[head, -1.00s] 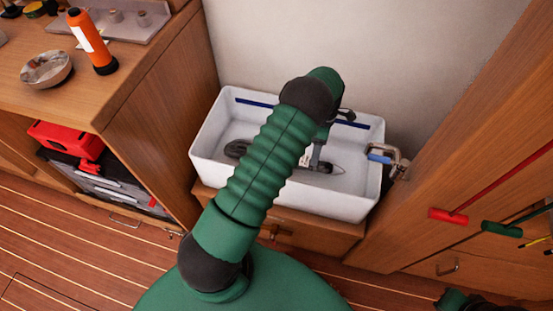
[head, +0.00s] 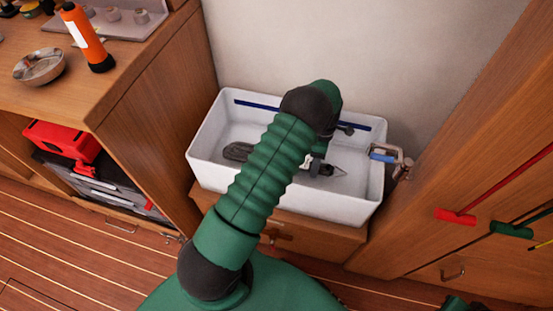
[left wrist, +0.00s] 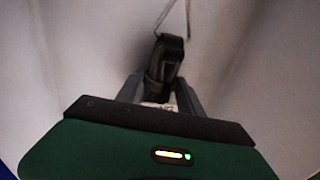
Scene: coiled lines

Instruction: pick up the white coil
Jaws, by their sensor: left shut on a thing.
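A white tub (head: 368,203) stands by the wall with dark grey things inside. My left arm reaches over it and hides much of its inside. My left gripper (head: 318,165) is low in the tub, partly hidden by my arm. In the left wrist view my left gripper (left wrist: 160,92) is shut on a dark, bundled thing (left wrist: 168,50), with a thin pale strand rising above it. I cannot make out a clearly white coil. Another dark grey thing (head: 237,151) lies at the left in the tub. My right gripper is not in view.
A metal clamp (head: 402,163) with a blue part is at the tub's right rim. A wooden cabinet (head: 160,120) stands left, with an orange flashlight (head: 88,40) and bowl (head: 39,66) on top. Red (head: 455,216) and green (head: 512,229) handled tools are at right.

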